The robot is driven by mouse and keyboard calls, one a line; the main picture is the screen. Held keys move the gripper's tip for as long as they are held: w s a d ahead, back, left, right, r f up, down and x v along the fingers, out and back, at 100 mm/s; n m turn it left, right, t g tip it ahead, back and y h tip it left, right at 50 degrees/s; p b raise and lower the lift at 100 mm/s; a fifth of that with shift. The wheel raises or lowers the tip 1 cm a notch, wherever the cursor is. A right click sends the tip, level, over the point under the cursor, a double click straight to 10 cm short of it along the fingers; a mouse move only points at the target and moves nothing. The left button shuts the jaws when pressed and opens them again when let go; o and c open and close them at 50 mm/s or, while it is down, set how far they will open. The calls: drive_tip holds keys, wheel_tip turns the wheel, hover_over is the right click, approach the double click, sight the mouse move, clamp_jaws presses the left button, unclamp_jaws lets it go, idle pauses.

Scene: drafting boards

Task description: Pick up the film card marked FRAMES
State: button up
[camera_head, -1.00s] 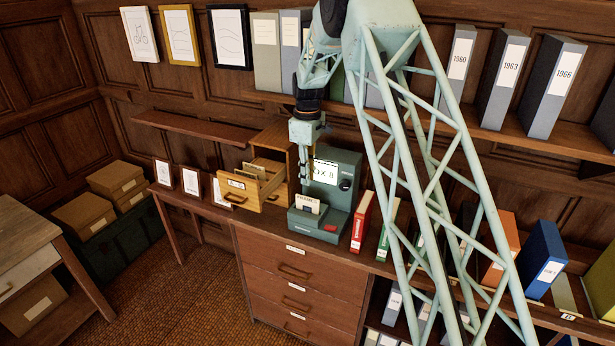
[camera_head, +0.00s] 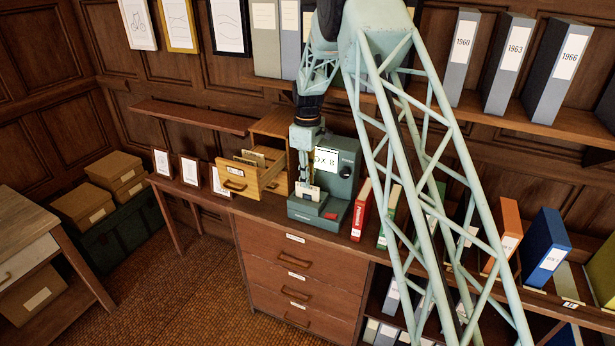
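The film card marked FRAMES (camera_head: 308,193) is a small pale card. It stands in the front of a green machine (camera_head: 343,190) on the wooden cabinet. Its lettering is too small to read clearly now. My gripper (camera_head: 304,181) points down right at the card's top edge, in front of the machine's upright part, and hides part of the white screen. I cannot tell whether the fingers touch the card or how far apart they are.
An open wooden card drawer (camera_head: 240,184) with cards in it juts out just left of the machine. A red binder (camera_head: 361,210) and a green binder (camera_head: 389,217) stand close on the right. A wall shelf (camera_head: 500,110) with grey binders runs above.

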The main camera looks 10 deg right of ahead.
drive_tip(key=shift+f+b, duration=1)
drive_tip(key=shift+f, duration=1.25)
drive_tip(key=shift+c, duration=1.1)
clamp_jaws()
drive_tip(key=shift+r, duration=0.35)
wheel_tip(320, 180, up, 12)
drive_tip(key=p, duration=0.4)
idle(0.4)
